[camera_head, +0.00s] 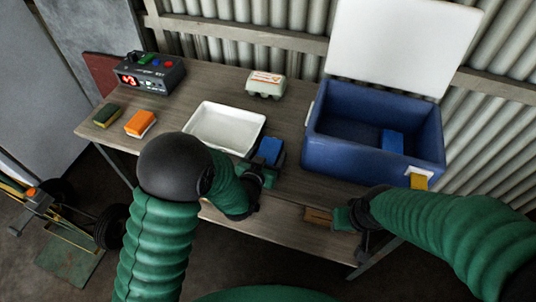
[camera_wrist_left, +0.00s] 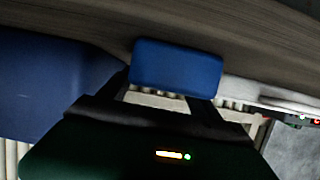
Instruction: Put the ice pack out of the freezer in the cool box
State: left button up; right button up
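A blue ice pack (camera_head: 270,150) is at the fingertips of my left gripper (camera_head: 268,164), beside the white tray. In the left wrist view the ice pack (camera_wrist_left: 178,64) sits between the two fingers, which appear shut on it. The blue cool box (camera_head: 335,156) stands open on the right of the bench, its white lid (camera_head: 402,40) raised. Another blue block (camera_head: 392,140) lies inside it, at the right. My right gripper (camera_head: 345,222) is low at the bench's front edge, beside a small brown block; its fingers are too dark to judge. I cannot make out a freezer for certain.
A white tray (camera_head: 202,145) lies mid-bench, left of the cool box. An egg carton (camera_head: 265,84), a device with a red display (camera_head: 150,75), an orange sponge (camera_head: 140,123) and a green sponge (camera_head: 106,115) stand around it. A yellow item (camera_head: 419,181) is by the box's front right corner.

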pick_arm(q)
jog(key=shift+a+r, duration=0.1)
jog(key=shift+r, duration=0.05)
jog(key=v, duration=0.9)
jog(key=shift+p, duration=0.4)
jog(key=s+a+r+n+g+y+p, duration=0.1)
jog(key=s+a+r+g+y+p, duration=0.1)
jog(key=s+a+g, duration=0.3)
jog(key=s+a+r+n+g+y+p, duration=0.2)
jog(key=s+a+r+g+p, duration=0.1)
jog(key=s+a, duration=0.7)
jog(key=shift+s+a+r+n+g+p, duration=0.15)
jog(key=shift+a+r+n+g+p, duration=0.15)
jog(key=shift+a+g+p, duration=0.7)
